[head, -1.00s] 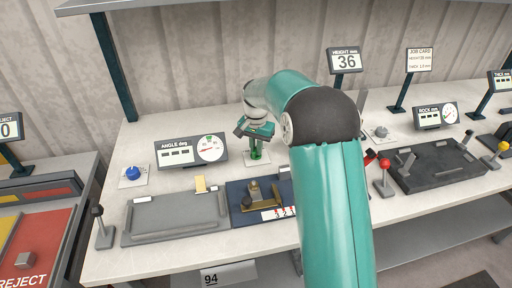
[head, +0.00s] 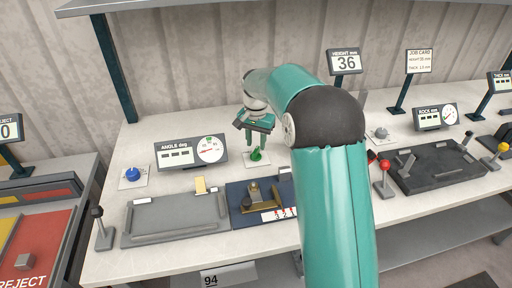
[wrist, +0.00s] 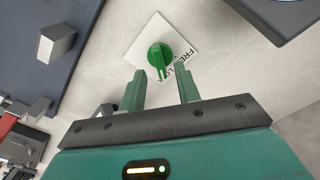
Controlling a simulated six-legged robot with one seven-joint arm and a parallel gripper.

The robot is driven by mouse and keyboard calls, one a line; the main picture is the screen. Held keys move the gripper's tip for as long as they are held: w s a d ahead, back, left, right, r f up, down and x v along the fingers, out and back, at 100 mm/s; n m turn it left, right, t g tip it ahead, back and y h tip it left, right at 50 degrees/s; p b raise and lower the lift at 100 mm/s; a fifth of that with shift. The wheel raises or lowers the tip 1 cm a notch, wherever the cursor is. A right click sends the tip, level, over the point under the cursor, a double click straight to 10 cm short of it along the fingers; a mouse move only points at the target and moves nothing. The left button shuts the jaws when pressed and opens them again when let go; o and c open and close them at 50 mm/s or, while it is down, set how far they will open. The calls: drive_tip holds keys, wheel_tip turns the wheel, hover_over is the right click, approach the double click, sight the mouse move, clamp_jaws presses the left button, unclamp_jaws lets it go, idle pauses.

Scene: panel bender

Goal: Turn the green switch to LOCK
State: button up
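The green switch (head: 257,155) is a round knob on a white plate (head: 250,162) on the bench, behind the blue fixture. In the wrist view the green knob (wrist: 160,54) shows a raised grip bar and sits on its white plate (wrist: 139,50). Lettering reading FREE and LOCK is printed beside it, partly covered. The knob's bar points toward the lettering, down in that view. My gripper (head: 258,142) is above the knob, pointing down.
A blue knob (head: 133,174) and the angle display (head: 191,152) stand to the left. The blue fixture (head: 237,199) with a brass piece is in front. A grey plate (head: 175,217) lies at front left. The black-topped lever (head: 98,215) stands at the left edge.

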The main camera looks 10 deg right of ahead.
sight(256, 150)
wheel_tip(256, 150, up, 10)
drive_tip(key=shift+r, duration=0.2)
drive_tip(key=s+r+n+t, duration=0.15)
drive_tip(key=s+r, duration=0.25)
drive_tip(key=s, duration=0.5)
drive_tip(key=s+r+n+t, duration=0.15)
drive_tip(key=s+r, duration=0.25)
drive_tip(key=s, duration=0.4)
drive_tip(key=s+f+n+t, duration=0.1)
drive_tip(key=s+f+n, duration=0.1)
drive_tip(key=s, duration=0.7)
drive_tip(key=s+f+n+t, duration=0.1)
drive_tip(key=s+f+n, duration=0.1)
drive_tip(key=s, duration=0.7)
drive_tip(key=shift+s+f+t, duration=0.2)
drive_tip(key=shift+f+t, duration=0.1)
drive_tip(key=shift+f, duration=0.45)
drive_tip(key=shift+s, duration=0.15)
